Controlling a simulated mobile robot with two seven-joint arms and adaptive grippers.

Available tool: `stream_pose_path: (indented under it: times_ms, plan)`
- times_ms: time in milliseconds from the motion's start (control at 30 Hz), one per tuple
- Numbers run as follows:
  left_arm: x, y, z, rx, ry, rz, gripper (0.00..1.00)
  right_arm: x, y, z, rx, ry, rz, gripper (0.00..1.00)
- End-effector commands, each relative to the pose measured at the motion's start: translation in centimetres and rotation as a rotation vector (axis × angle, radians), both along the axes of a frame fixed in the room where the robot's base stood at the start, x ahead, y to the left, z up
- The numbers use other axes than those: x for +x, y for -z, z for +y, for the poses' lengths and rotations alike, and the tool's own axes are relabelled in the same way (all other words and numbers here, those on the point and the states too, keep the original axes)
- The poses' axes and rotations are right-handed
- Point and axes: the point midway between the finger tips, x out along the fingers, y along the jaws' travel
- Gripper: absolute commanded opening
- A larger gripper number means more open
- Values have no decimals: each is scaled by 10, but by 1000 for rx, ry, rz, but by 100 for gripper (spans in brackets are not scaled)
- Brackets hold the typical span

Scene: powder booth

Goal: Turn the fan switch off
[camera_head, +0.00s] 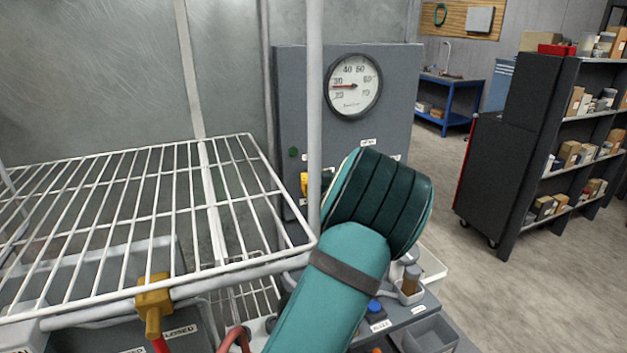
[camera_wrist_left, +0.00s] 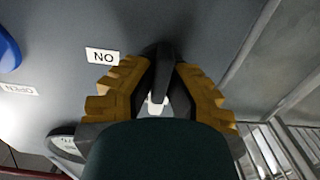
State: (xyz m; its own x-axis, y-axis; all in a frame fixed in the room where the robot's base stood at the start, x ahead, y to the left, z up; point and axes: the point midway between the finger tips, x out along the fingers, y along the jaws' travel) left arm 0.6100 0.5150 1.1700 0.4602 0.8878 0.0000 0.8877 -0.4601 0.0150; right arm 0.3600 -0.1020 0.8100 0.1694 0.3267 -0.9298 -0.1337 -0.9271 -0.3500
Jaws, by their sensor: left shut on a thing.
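In the head view a grey control panel (camera_head: 400,85) stands behind my left arm. My left gripper (camera_head: 306,184) shows there only as a bit of yellow finger at the panel's face, behind a white post. The switch is hidden in the head view by my arm and the post. My right gripper is not in view.
A round gauge (camera_head: 353,86) sits on the panel, with a small green knob (camera_head: 293,153) below it. A white wire rack (camera_head: 130,215) fills the left, close to my arm. A dark shelf cart (camera_head: 530,140) stands at the right, with open floor before it.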

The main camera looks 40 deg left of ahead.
Motion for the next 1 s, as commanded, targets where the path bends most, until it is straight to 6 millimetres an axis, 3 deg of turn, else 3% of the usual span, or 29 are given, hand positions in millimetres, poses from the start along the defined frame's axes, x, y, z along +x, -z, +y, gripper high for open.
stream_pose_path:
  times_ms: [233, 300, 333, 733, 1000]
  plan:
    - [0, -3, 1, 3, -1, -5, 0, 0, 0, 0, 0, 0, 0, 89]
    - [0, -3, 1, 3, -1, -5, 31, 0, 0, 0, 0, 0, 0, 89]
    - [0, -2, 1, 3, -1, -5, 42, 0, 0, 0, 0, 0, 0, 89]
    - [-2, -1, -5, 0, 1, -1, 42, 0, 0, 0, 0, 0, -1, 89]
    - [-22, -1, -46, -1, 4, -3, 42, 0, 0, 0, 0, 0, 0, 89]
